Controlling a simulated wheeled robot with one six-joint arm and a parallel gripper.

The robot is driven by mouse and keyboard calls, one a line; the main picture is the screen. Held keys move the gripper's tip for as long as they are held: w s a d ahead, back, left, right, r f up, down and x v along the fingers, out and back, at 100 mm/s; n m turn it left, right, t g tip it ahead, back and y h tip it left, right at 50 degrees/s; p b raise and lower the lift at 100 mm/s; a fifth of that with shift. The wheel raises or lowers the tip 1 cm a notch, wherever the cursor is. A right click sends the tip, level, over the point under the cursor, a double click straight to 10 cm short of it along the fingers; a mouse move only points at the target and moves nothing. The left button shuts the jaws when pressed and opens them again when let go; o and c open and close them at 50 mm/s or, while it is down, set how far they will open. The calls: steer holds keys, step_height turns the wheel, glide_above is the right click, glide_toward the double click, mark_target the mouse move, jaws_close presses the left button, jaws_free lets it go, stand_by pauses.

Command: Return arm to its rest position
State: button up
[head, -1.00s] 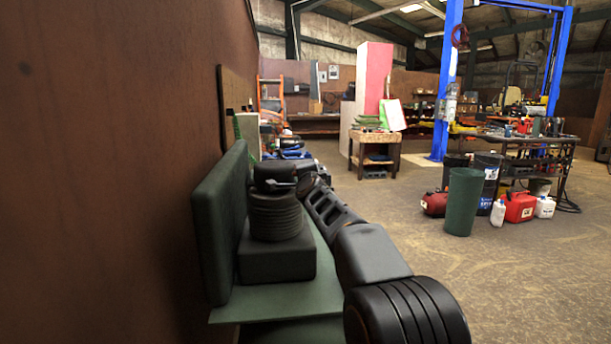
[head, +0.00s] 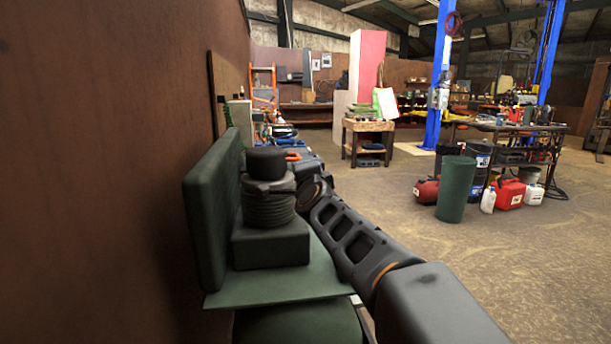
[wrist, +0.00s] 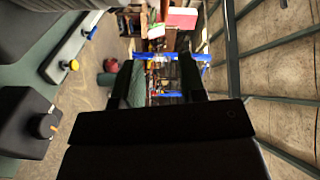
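My gripper (wrist: 158,74) shows in the wrist view with its two dark fingers spread apart. It is open, and nothing shows held between the fingers. Workshop floor and the blue lift frame (wrist: 160,57) lie beyond the fingers, well away from them. In the head view my dark arm reaches from the lower right up toward the left middle. My gripper cannot be made out clearly there.
A brown wall (head: 100,150) runs close along the left. A wooden work stand (head: 367,143), a dark green bin (head: 457,188), red cans (head: 510,193) and a cluttered table (head: 510,127) stand farther off. The floor (head: 400,225) to the right is open.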

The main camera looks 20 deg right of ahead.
steer(key=shift+s, duration=0.2)
stand_by(0.4)
steer(key=s+a+f+n+g+y+p, duration=0.2)
steer(key=s+a+f+n+g+y, duration=0.15)
steer(key=f+n, duration=0.25)
steer(key=s+a+f+n+g+y+p, duration=0.2)
steer(key=a+f+n+g, duration=0.15)
steer(key=f+n, duration=0.2)
steer(key=s+f+n+g+p, duration=0.2)
steer(key=s+n+g+p, duration=0.35)
steer(key=s+p, duration=0.6)
steer(key=s+r+n+g+h+p, duration=0.1)
steer(key=s+r+p, duration=0.3)
steer(key=s, duration=0.3)
steer(key=shift+r+h, duration=0.25)
steer(key=shift+h, duration=0.1)
steer(key=shift+g, duration=0.25)
